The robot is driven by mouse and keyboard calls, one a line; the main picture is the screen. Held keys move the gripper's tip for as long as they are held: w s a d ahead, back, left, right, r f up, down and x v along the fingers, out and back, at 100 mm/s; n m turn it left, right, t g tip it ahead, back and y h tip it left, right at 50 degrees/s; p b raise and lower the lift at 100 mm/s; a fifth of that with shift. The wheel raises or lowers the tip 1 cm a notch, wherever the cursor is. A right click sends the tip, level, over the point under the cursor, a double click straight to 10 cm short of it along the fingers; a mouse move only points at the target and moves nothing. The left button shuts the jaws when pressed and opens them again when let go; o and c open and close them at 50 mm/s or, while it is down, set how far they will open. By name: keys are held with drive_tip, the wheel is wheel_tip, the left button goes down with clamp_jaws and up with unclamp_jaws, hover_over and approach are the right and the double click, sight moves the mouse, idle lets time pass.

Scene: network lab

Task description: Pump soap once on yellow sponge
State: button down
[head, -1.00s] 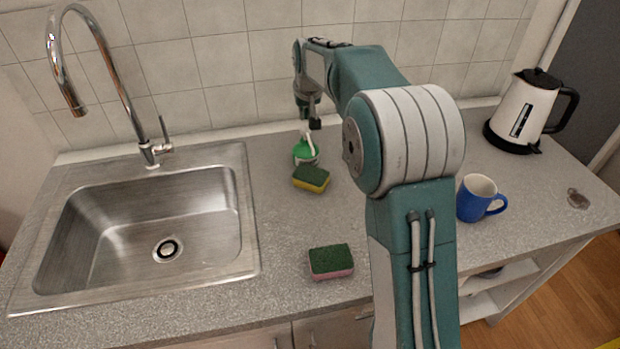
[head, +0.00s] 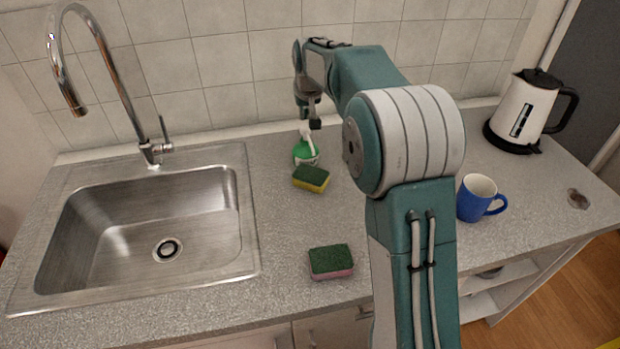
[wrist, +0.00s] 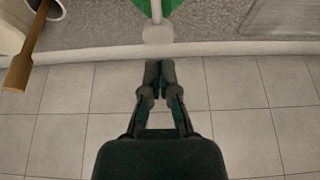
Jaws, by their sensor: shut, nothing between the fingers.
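The soap bottle (head: 305,154) stands upright near the wall, green with a white pump head. It also shows in the wrist view at the top edge, with the pump head (wrist: 158,33) pointing toward my fingertips. The yellow sponge (head: 312,183), with a dark green top, lies on the counter just in front of the bottle. No soap is discernible on it at this size. My gripper (wrist: 160,72) is shut and empty, on the wall side of the pump head in the wrist view, with a small visible gap. In the head view it is above the bottle, partly hidden by my wrist.
A pink sponge (head: 331,266) with a green top lies nearer the front edge. The sink (head: 245,215) and tap (head: 150,152) are left. A blue mug (head: 470,208) and kettle (head: 522,112) are right. A wooden utensil (wrist: 22,65) leans from a container in the wrist view.

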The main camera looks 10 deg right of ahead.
sight(305, 127)
drive_tip(key=shift+f, duration=0.15)
drive_tip(key=shift+f, duration=1.75)
drive_tip(key=shift+r, duration=1.85)
drive_tip(key=shift+r, duration=3)
